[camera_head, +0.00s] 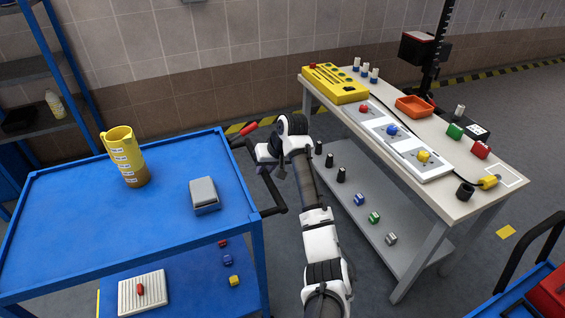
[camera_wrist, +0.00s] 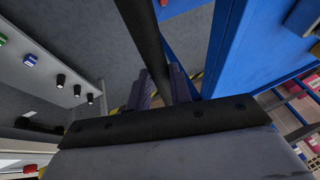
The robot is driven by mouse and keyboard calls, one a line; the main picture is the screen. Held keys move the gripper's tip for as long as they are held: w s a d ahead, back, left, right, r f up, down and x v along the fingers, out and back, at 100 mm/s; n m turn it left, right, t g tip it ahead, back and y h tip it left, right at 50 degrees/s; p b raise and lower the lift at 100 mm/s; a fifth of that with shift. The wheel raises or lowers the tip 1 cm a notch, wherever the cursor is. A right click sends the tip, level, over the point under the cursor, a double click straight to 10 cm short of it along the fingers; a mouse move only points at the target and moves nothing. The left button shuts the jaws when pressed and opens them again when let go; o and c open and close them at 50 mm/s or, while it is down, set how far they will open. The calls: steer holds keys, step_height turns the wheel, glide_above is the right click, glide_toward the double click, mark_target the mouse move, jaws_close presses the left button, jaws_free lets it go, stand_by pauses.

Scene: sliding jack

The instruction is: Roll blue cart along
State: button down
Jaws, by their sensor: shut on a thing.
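The blue cart (camera_head: 80,225) stands at the left, with a flat blue top and a lower shelf. Its black handle (camera_head: 273,190) sticks out from its right end. My gripper (camera_head: 260,168) is shut on the handle, at the cart's right side. In the wrist view the black handle bar (camera_wrist: 148,40) runs between the two fingers of my gripper (camera_wrist: 162,90), and the cart's blue side (camera_wrist: 232,45) is to the right. My wrist hides part of the grip.
A yellow jug (camera_head: 126,160) and a grey box (camera_head: 204,194) stand on the cart. A workbench (camera_head: 465,198) with several small objects is to the right, across a narrow strip of floor. A blue rack (camera_head: 62,60) is at the back left, before the wall.

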steer(key=a, duration=0.1)
steer(key=s+a+p, duration=0.1)
steer(key=a, duration=0.1)
steer(key=s+a, duration=0.1)
steer(key=a, duration=0.1)
steer(key=shift+s+a, duration=0.1)
steer(key=shift+a, duration=0.1)
steer(key=shift+a, duration=0.1)
steer(key=c, duration=1.3)
jaws_free()
steer(key=shift+a, duration=0.1)
steer(key=shift+o, duration=0.2)
steer(key=v, duration=1.4)
steer(key=shift+f, duration=0.1)
